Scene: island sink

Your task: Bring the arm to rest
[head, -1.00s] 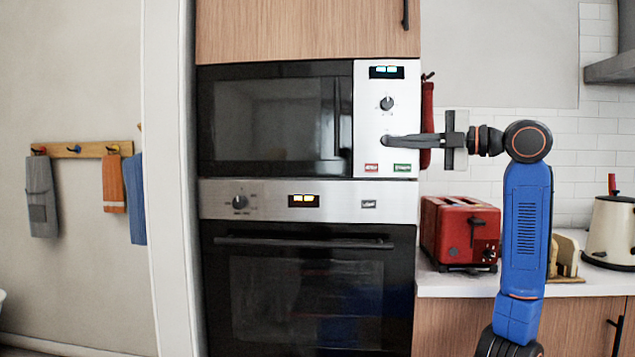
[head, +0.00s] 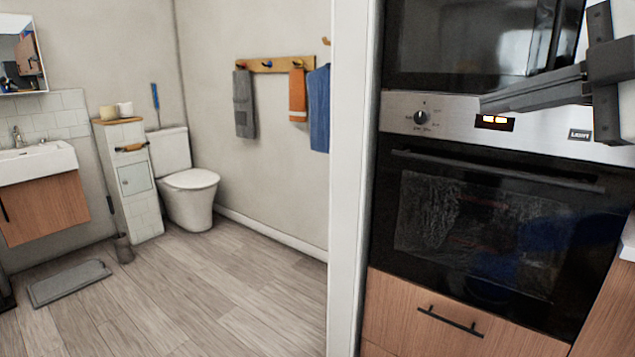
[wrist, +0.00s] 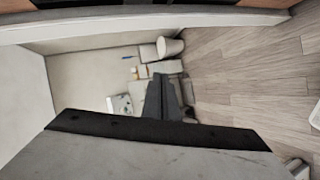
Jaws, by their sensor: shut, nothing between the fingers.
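My gripper (head: 490,103) comes in from the right edge of the head view, its dark fingers pointing left. It is shut and empty. In that view it lies in front of the built-in oven (head: 480,235) and just below the microwave (head: 470,45). In the wrist view the shut fingers (wrist: 158,85) point up the picture, toward the bathroom area. Most of my arm is outside the head view.
A white wall edge (head: 350,180) stands left of the oven. Beyond it are a toilet (head: 190,185), a narrow cabinet (head: 130,180), a sink unit (head: 40,190) and hanging towels (head: 245,103). The wooden floor (head: 210,280) there is mostly clear, with a grey mat (head: 70,283).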

